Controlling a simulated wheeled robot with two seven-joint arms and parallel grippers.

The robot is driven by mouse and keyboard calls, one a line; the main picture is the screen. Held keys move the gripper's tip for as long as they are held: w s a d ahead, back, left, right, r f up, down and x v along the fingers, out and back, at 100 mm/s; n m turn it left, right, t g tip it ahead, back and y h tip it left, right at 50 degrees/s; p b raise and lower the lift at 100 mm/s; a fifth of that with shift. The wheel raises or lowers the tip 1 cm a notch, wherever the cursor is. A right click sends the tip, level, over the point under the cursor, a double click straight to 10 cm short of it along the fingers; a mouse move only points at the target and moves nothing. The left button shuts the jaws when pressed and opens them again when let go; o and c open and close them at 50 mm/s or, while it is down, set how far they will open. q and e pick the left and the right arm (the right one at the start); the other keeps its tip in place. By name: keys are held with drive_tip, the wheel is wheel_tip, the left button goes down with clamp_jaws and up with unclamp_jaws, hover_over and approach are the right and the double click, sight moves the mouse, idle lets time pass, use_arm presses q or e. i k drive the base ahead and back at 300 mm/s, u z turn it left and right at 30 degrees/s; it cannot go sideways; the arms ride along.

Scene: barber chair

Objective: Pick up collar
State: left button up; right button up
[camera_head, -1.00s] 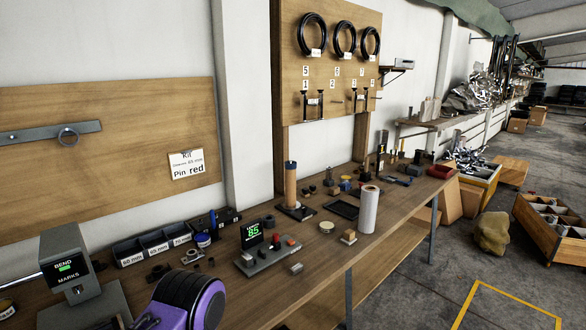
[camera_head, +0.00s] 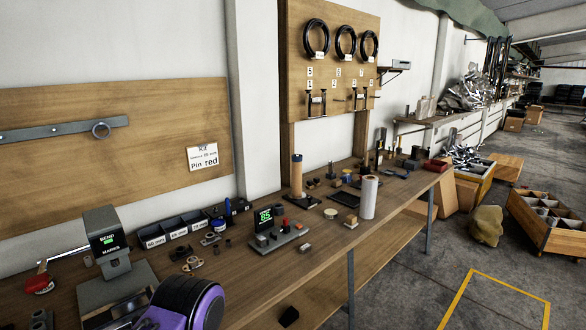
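Several small dark and metallic ring-like parts (camera_head: 192,263) lie loose on the workbench (camera_head: 235,281), left of the display unit. More small ring parts (camera_head: 210,239) lie just behind them. I cannot tell for certain which of these is the collar. Neither gripper is in view. A purple and black part of my own arm shows at the bottom and covers part of the bench's near edge.
A bending device (camera_head: 105,233) stands at left, with a red-ended part (camera_head: 39,284) beside it. Labelled bins (camera_head: 182,227) stand along the wall. A display unit (camera_head: 265,218) reads 65. A white roll (camera_head: 369,197) stands further right.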

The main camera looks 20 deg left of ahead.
sight(295, 159)
drive_tip(key=u, duration=0.05)
drive_tip(key=k, duration=0.65)
drive_tip(key=z, duration=0.9)
drive_tip(key=i, duration=1.5)
drive_tip(key=u, duration=0.65)
